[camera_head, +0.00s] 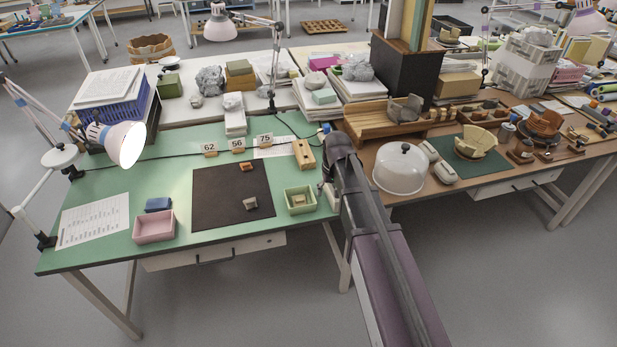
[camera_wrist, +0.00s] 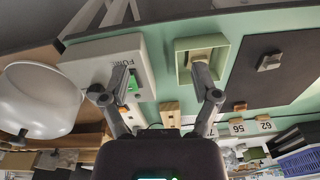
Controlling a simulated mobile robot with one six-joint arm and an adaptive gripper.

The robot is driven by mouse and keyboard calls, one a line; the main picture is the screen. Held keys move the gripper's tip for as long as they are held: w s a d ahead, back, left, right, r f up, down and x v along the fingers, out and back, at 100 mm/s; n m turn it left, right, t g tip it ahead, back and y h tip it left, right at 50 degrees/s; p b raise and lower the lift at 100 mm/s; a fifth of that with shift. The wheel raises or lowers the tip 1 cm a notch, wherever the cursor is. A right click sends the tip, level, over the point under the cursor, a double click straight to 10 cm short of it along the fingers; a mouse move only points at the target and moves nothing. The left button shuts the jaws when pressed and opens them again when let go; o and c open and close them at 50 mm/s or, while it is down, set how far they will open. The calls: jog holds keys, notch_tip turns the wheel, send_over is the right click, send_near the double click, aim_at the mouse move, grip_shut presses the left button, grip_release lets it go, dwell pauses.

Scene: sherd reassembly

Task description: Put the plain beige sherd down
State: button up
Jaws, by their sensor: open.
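The plain beige sherd (camera_head: 299,200) lies inside a light green tray (camera_head: 287,207) at the right end of the green table. In the wrist view the sherd (camera_wrist: 201,54) shows inside the tray (camera_wrist: 183,72), partly covered by a fingertip. My gripper (camera_wrist: 157,97) is open, with nothing between its two fingers. One finger overlaps the tray in the picture and the other overlaps a white box with a green light (camera_wrist: 112,62). I cannot tell the gripper's height above the table. In the head view my arm hides the gripper.
A dark mat (camera_head: 215,205) holds a grey sherd (camera_head: 250,203) and an orange-brown sherd (camera_head: 246,167). A pink tray (camera_head: 154,228) and a blue block (camera_head: 158,204) stand to the left. A wooden block (camera_head: 303,154) and number cards stand behind. A white dome (camera_head: 400,168) stands right.

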jog(key=s+d+m, duration=0.2)
jog(key=s+d, duration=1)
jog(key=s, duration=0.4)
jog(key=shift+s+g, duration=0.3)
jog(key=shift+s, duration=0.05)
jog(key=shift+r, duration=0.25)
